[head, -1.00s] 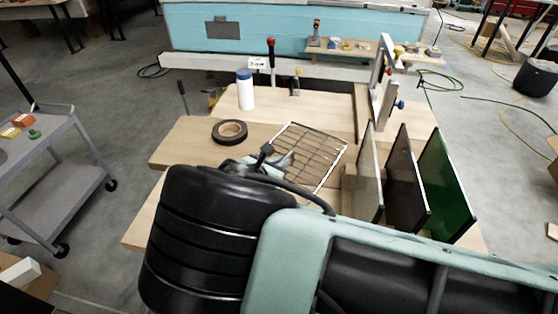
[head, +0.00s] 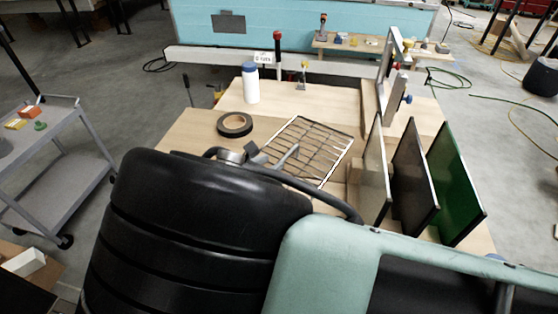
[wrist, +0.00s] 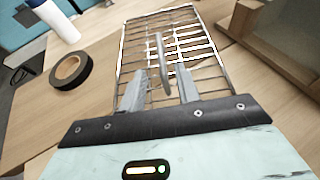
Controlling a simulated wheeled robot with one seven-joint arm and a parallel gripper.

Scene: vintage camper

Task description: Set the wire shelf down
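The wire shelf (head: 308,146), a thin rectangular grid of wires, lies on or just above the wooden tabletop; I cannot tell which. In the wrist view the shelf (wrist: 196,48) spreads ahead of and beneath my gripper. My gripper (wrist: 160,76) is over its near part, with the two grey fingers apart. A slim grey upright piece (wrist: 160,56) stands between and beyond the fingers, with gaps on both sides; I cannot tell what it belongs to. In the head view my gripper (head: 272,158) is partly hidden by my arm.
Black tape (head: 235,124) and a white bottle with a blue cap (head: 251,84) stand left of the shelf. Upright panels, including a green one (head: 455,185), stand to its right. A clamp-like metal frame (head: 391,88) is behind them. A grey cart (head: 60,150) stands left.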

